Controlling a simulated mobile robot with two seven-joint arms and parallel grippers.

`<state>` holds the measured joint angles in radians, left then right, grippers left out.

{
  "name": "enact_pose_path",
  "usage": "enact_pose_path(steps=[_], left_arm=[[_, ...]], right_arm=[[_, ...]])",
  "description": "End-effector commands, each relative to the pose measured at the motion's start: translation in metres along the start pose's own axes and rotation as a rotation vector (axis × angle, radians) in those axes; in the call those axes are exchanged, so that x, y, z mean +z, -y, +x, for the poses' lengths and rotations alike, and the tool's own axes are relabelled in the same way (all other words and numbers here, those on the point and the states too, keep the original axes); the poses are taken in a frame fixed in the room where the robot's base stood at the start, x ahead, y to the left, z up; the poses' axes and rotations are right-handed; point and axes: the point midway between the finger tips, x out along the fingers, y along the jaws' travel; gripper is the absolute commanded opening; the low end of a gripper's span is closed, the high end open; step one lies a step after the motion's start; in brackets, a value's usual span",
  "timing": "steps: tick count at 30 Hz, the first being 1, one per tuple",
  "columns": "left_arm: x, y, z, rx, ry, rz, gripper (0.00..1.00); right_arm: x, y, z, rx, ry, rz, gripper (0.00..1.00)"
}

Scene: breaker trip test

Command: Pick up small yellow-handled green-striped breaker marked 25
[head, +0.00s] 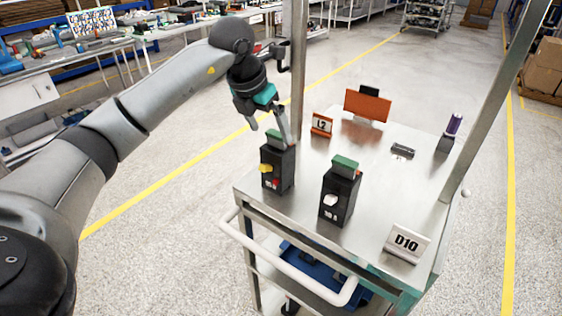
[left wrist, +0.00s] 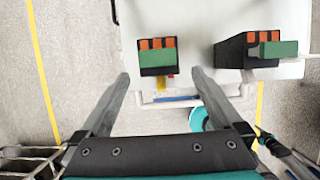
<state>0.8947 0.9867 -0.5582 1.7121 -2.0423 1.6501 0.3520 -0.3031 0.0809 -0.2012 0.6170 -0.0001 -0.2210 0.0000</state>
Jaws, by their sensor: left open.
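The small black breaker (head: 277,167) with a yellow handle and a green piece on top stands upright near the cart's left edge. Its small front marking is too small to read. In the left wrist view the breaker (left wrist: 158,57) shows from above, with orange terminals. My left gripper (head: 268,138) is open and empty, just above the breaker. In the wrist view its fingertips lie either side of the yellow handle's line; no contact is visible. A similar breaker (head: 340,193) with a white handle stands to the right.
The metal cart top (head: 375,185) also holds an L2 sign (head: 321,124), a D10 sign (head: 407,243), an orange panel (head: 368,106), a dark flat part (head: 402,150) and a purple-topped item (head: 451,130). Upright posts flank the cart. A white push handle (head: 285,275) runs along its front.

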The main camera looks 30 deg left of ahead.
Motion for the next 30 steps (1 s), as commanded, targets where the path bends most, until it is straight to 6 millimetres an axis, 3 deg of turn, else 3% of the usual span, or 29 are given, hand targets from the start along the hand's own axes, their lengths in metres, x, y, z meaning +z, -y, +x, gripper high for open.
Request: enact_pose_path(steps=[3, 7, 15, 24, 30], left_arm=[[-0.001, 0.001, 0.028, -0.004, -0.004, -0.001, 1.00], [0.000, 0.001, 0.050, -0.004, -0.003, 0.001, 1.00], [0.001, 0.001, 0.069, -0.003, 0.000, 0.001, 1.00], [0.004, -0.002, 0.107, -0.004, -0.001, 0.000, 1.00], [0.004, -0.002, 0.117, -0.002, 0.001, 0.002, 1.00]], right_arm=[[0.009, 0.002, -0.001, -0.002, 0.014, 0.001, 0.50], [0.007, 0.001, -0.002, -0.002, 0.012, 0.001, 0.50], [-0.007, -0.001, -0.002, 0.001, -0.013, 0.002, 0.50], [-0.008, 0.000, -0.005, 0.000, -0.014, 0.003, 0.50], [-0.008, 0.000, -0.005, 0.000, -0.013, 0.003, 0.50]])
